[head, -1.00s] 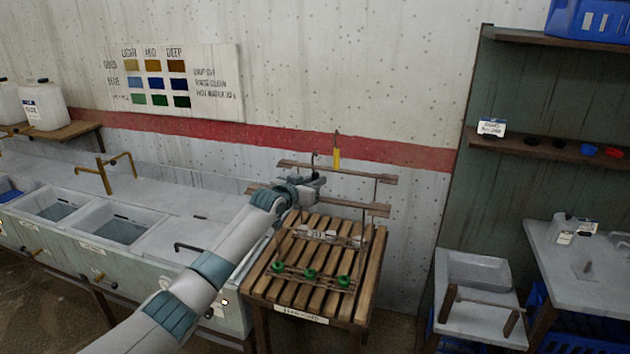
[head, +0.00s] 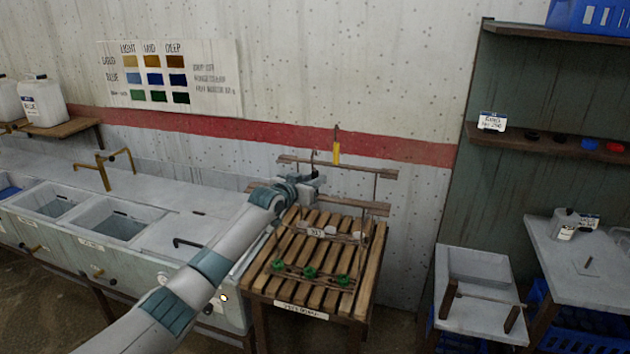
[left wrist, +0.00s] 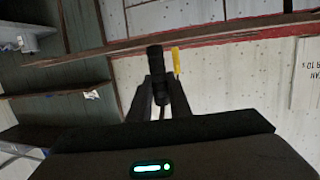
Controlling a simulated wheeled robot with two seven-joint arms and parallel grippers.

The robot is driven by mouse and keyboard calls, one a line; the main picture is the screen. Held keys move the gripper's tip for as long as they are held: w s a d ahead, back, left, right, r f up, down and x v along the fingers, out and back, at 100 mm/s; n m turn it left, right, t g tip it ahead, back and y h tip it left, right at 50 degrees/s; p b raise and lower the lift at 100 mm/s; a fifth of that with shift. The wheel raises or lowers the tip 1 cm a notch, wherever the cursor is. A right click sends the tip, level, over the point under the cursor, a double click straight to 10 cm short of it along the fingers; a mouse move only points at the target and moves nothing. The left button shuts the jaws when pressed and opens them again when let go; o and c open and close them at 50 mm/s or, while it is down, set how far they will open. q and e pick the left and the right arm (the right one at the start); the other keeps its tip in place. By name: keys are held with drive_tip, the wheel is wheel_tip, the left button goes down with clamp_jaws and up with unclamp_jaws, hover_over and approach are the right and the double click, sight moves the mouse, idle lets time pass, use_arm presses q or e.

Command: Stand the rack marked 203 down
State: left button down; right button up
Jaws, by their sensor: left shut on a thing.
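The rack is a thin frame with a small white number plate (head: 315,232), whose digits are too small to read surely. Its lower bar carries three green pieces (head: 310,272). It stands or hangs over the slatted wooden stand (head: 262,288); I cannot tell whether it touches the slats. My left gripper (head: 314,184) is at the rack's top, beside the dark hook. In the left wrist view the fingers (left wrist: 160,88) are shut on a dark round grip (left wrist: 155,58). My arm hides part of the rack's left side. My right gripper is not in view.
Wooden rails (head: 340,167) run behind the gripper, with a yellow hook (head: 336,152) on the upper one. A sink bench (head: 190,232) stands left. A small grey table (head: 478,300) and a shelf unit (head: 560,148) stand right. Floor shows between stand and grey table.

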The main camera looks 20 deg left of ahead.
use_arm(q)
drive_tip(key=shift+f, duration=0.1)
idle(0.3)
drive_tip(key=c, duration=1.6)
unclamp_jaws()
drive_tip(key=shift+c, duration=0.2)
drive_tip(key=shift+o, duration=1)
drive_tip(key=shift+f, duration=0.2)
drive_tip(key=o, duration=1.4)
drive_tip(key=shift+o, duration=0.2)
drive_tip(key=shift+r, duration=0.1)
